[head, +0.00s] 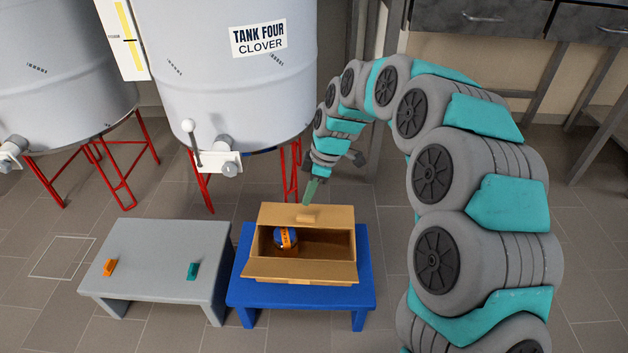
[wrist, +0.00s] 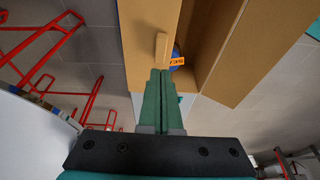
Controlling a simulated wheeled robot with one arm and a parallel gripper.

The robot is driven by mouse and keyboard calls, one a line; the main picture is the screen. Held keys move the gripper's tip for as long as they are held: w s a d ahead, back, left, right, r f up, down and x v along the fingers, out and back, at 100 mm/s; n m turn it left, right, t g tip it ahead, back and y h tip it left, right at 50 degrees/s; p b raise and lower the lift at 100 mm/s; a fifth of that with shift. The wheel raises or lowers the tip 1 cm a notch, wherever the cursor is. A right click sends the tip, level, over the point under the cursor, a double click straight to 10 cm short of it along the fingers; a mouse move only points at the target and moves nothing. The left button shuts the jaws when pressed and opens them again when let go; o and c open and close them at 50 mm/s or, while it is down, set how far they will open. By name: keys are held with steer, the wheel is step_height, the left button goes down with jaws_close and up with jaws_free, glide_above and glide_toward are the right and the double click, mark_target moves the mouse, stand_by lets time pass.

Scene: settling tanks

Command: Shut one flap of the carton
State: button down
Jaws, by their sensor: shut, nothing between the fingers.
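An open brown carton (head: 338,246) stands on a blue stool. Its back flap (head: 275,214) leans open away from the opening and bears a small raised tab (head: 309,218). Its front flap (head: 300,272) is folded out toward me. A jar (head: 286,242) with a blue lid and orange label is inside, at the left. My gripper (head: 308,200) is shut and empty, just behind and above the back flap, pointing down. In the wrist view its green fingertips (wrist: 160,74) are close to the tab (wrist: 161,50) on the flap (wrist: 140,35); I cannot tell whether they touch.
The blue stool (head: 250,293) holds the carton. A grey stool (head: 155,255) with an orange and a teal handle piece stands at its left. Large tanks (head: 235,100) on red legs stand close behind. A metal bench (head: 480,15) is at the back right.

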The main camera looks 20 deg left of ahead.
mark_target(304, 217)
steer(key=shift+d+x, duration=0.2)
steer(key=shift+x, duration=0.55)
steer(key=shift+d+x, duration=0.15)
steer(key=shift+x, duration=0.65)
steer(key=shift+d+x, duration=0.2)
steer(key=shift+x, duration=0.55)
steer(key=shift+f, duration=0.15)
